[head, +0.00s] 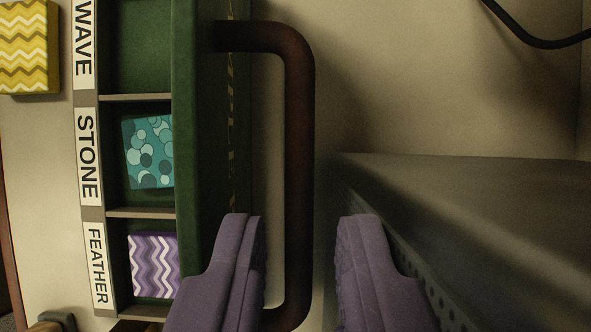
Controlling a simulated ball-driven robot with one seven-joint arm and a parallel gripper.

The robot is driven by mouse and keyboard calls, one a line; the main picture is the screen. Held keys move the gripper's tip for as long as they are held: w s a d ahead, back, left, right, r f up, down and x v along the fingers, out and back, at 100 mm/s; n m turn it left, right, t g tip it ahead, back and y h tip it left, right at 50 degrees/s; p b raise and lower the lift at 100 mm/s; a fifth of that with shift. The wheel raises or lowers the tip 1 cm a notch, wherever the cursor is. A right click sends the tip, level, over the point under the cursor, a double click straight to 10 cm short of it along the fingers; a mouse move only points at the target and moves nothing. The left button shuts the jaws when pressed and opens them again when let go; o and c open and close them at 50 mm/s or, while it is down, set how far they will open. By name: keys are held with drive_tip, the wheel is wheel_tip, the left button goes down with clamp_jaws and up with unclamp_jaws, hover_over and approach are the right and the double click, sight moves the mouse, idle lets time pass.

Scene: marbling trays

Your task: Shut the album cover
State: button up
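A green board (210,130) stands at the right side of a row of labelled compartments; I take it to be the album cover, seen nearly edge-on. A dark brown bar handle (300,150) is fixed to it and bows out to the right. My gripper (302,220) has two purple fingers, open and apart. The lower part of the handle shows between them, with a gap on each side. The left finger hides part of the board and the handle's lower end. I cannot tell how deep the fingers reach around the handle.
The WAVE compartment (137,45) looks empty. A teal tile (150,150) lies in STONE and a purple zigzag tile (153,262) in FEATHER. A yellow zigzag tile (28,45) lies outside, upper left. A dark grey block (480,215) stands close on the right. A black cable (540,40) runs upper right.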

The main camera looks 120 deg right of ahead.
drive_tip(key=shift+x, duration=1.35)
drive_tip(key=shift+c, duration=0.4)
clamp_jaws()
drive_tip(key=shift+b, duration=0.35)
